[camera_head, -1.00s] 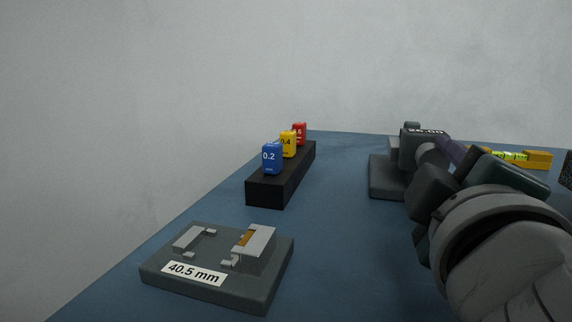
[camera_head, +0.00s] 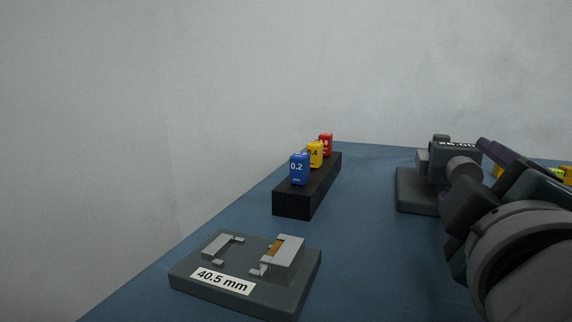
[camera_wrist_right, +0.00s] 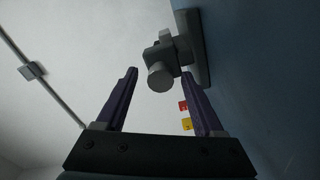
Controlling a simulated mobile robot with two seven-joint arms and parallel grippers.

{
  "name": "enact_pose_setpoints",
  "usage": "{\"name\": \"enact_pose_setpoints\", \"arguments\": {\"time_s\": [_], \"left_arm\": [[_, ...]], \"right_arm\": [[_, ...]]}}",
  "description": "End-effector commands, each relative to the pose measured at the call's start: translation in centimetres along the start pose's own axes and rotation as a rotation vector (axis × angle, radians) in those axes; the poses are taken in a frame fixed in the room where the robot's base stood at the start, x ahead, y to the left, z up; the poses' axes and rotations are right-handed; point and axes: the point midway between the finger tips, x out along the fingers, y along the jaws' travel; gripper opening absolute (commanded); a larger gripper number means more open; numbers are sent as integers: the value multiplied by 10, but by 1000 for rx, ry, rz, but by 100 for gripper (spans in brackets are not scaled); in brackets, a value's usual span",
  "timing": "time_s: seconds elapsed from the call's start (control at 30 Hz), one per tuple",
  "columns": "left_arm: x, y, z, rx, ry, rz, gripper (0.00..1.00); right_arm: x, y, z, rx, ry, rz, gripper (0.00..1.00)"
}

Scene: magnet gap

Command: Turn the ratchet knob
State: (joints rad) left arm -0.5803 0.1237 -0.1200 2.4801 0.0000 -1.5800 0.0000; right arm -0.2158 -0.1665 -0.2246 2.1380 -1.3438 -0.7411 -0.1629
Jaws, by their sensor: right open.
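The grey round ratchet knob (camera_head: 463,170) sticks out from the side of a dark grey gauge (camera_head: 455,150) with a "26.00" readout, at the right of the head view. In the right wrist view the knob (camera_wrist_right: 161,78) lies ahead, in line with the gap between the fingertips. My right gripper (camera_head: 497,150) is open, with purple fingers, just right of the knob in the head view. In the right wrist view the gripper (camera_wrist_right: 159,73) holds nothing; I cannot tell whether the fingertips flank the knob. My left gripper is out of view.
A black block (camera_head: 293,203) carries blue (camera_head: 299,169), yellow (camera_head: 315,155) and red (camera_head: 326,145) pieces. A grey plate labelled 40.5 mm (camera_head: 245,297) stands in front. A yellow level (camera_head: 566,176) is partly hidden behind my arm. Blue table between is clear.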

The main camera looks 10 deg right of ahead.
Motion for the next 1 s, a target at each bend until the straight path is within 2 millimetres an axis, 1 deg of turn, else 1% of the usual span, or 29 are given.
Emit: {"name": "enact_pose_setpoints", "arguments": {"time_s": [0.17, 0.27, 0.37, 0.5, 0.6, 0.7, 0.83, 1.0], "left_arm": [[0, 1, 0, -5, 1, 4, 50], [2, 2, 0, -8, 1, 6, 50], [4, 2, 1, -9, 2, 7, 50], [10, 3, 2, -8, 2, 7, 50], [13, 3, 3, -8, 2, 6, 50], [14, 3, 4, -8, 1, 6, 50], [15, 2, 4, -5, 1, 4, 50], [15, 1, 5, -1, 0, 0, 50]], "right_arm": [[-2, -1, 0, -1, -1, -2, 70], [-11, -2, 1, 0, 0, -4, 70], [-28, -3, 2, 0, -3, -6, 70], [-58, -4, 2, -1, -1, -6, 70], [-76, -3, 2, -1, -2, -6, 70], [-89, -2, 1, -2, 0, -4, 70], [-98, -1, 0, -1, 0, -1, 70], [-100, 0, 0, 0, 0, 0, 70]]}}
